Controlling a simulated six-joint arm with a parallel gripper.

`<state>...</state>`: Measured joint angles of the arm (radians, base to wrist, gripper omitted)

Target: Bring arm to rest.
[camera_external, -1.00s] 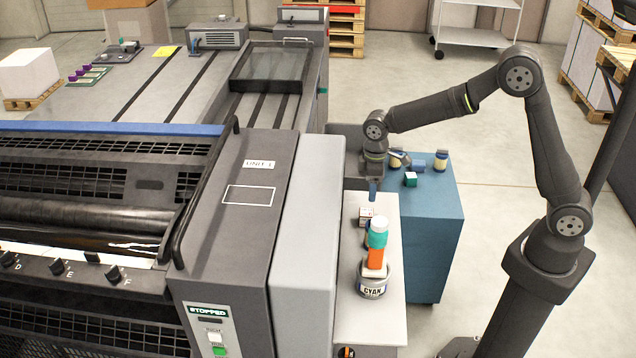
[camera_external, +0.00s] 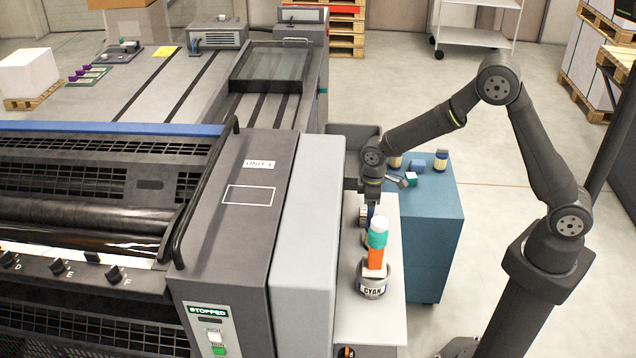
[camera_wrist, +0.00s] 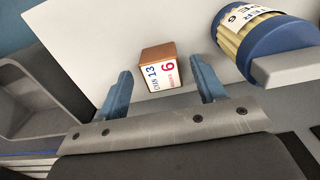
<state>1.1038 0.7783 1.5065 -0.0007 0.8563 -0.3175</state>
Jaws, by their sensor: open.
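My gripper (camera_external: 371,210) hangs pointing down over the light bench top (camera_external: 392,240) beside the printing unit, behind the can marked CYAN. In the wrist view my gripper (camera_wrist: 162,66) has its two blue fingers spread apart. In the external view the box (camera_external: 363,216) is partly hidden by my gripper.
The CYAN can (camera_external: 373,283), with an orange and teal item above it, stands close in front. The grey printing unit (camera_external: 310,220) borders the bench at left. A blue cabinet (camera_external: 435,235) with several small items stands at right.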

